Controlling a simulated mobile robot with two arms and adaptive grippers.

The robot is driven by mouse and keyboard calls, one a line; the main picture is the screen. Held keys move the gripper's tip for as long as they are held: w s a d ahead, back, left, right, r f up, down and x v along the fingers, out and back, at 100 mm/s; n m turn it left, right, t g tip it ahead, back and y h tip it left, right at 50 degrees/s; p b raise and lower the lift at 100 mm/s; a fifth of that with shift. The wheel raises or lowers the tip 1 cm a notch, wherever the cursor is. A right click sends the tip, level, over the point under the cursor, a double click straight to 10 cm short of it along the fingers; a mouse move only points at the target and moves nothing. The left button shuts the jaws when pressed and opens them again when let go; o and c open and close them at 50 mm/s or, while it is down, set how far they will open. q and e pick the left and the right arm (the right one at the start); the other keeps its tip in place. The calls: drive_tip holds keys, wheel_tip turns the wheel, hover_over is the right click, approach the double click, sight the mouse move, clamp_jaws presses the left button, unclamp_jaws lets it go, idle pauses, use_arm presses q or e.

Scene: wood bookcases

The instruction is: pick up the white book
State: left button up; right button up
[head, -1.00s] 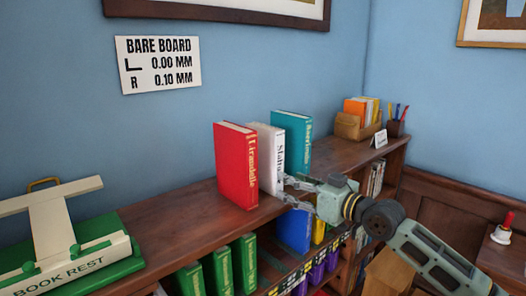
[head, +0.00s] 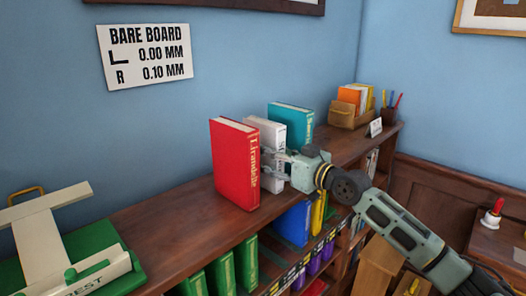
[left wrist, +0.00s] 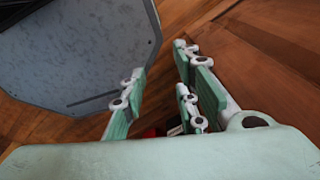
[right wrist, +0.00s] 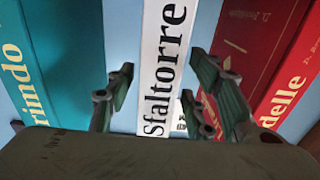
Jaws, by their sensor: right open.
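The white book (head: 266,130) stands upright on the bookcase top between the red book (head: 235,165) and the teal book (head: 291,119), with gaps on both sides. In the right wrist view its spine (right wrist: 166,50) reads "Sfaltorre". My right gripper (head: 269,165) is at the spine, open, its fingers on either side of the spine in the right wrist view (right wrist: 163,80). I cannot tell whether they touch the book. The red book hides part of the white one in the head view. My left gripper (left wrist: 160,68) is open and empty, away from the books.
A white and green book rest (head: 75,240) stands at the left on the bookcase top. Green books (head: 222,275) and a blue book (head: 293,222) fill lower shelves. A card box (head: 350,108) and pen cup (head: 390,116) stand at the far end.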

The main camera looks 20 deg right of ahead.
drive_tip(key=x, duration=0.2)
drive_tip(key=p+x, duration=0.1)
drive_tip(key=x, duration=0.1)
drive_tip(key=shift+d+r, duration=0.1)
drive_tip(key=shift+r, duration=0.15)
clamp_jaws()
drive_tip(key=shift+w+d+r, duration=0.1)
drive_tip(key=shift+r, duration=0.1)
idle(0.3)
